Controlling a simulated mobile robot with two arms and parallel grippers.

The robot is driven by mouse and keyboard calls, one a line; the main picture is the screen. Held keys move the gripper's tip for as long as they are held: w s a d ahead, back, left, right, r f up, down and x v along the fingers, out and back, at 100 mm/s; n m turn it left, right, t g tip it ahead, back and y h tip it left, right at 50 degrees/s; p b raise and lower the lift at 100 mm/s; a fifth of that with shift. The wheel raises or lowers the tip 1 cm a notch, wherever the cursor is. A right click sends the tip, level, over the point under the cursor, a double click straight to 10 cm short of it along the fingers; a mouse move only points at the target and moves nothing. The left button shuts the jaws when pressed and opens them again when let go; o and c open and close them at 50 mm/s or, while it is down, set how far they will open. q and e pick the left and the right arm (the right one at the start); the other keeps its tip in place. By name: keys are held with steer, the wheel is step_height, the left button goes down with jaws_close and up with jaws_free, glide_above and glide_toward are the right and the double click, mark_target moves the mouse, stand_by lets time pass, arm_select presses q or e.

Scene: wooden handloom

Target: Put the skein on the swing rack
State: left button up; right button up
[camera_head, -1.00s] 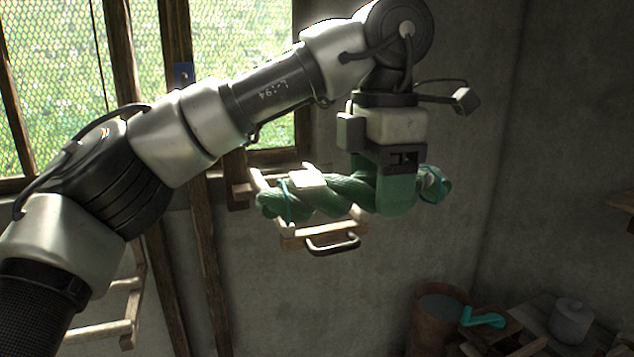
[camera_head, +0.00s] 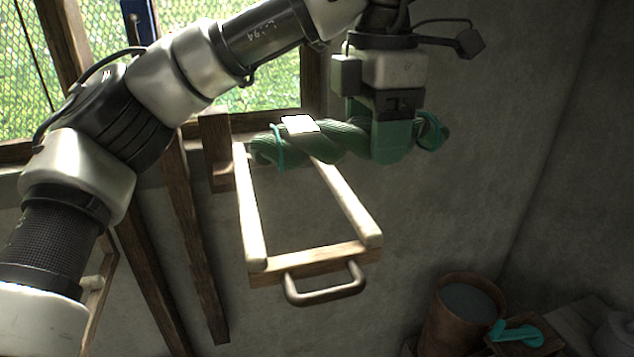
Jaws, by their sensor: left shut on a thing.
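The skein (camera_head: 340,143) is a twisted dark green bundle with teal ties near both ends and a white label. My left gripper (camera_head: 392,140) is shut on it near its right end and holds it level. The swing rack (camera_head: 250,215) is a pale wooden frame with two side rails, a front bar and a grey handle (camera_head: 325,288). It juts out from the wall beside the window. The skein overlaps the rack's far end in the picture; I cannot tell whether they touch. The right gripper is not in view.
A brown bucket (camera_head: 462,312) stands at the lower right, with a teal object (camera_head: 517,335) beside it. Wooden posts (camera_head: 190,235) stand left of the rack. The mesh window (camera_head: 245,60) is behind my left arm. The wall on the right is bare.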

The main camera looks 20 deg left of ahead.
mark_target(335, 147)
arm_select(q)
steer(key=a, duration=0.1)
steer(key=a+f, duration=0.1)
steer(key=a, duration=0.1)
steer(key=a+f, duration=0.1)
steer(key=shift+a+f+p, duration=0.25)
steer(key=shift+p, duration=0.05)
step_height(335, 147, down, 6)
steer(key=a, duration=0.2)
steer(key=shift+r+p, duration=0.15)
steer(key=shift+p, duration=0.3)
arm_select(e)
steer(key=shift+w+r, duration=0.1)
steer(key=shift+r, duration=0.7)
arm_select(q)
steer(key=o, duration=0.7)
steer(key=shift+c, duration=0.2)
steer(key=o, duration=0.3)
steer(key=shift+a, duration=0.1)
steer(key=shift+o, duration=0.2)
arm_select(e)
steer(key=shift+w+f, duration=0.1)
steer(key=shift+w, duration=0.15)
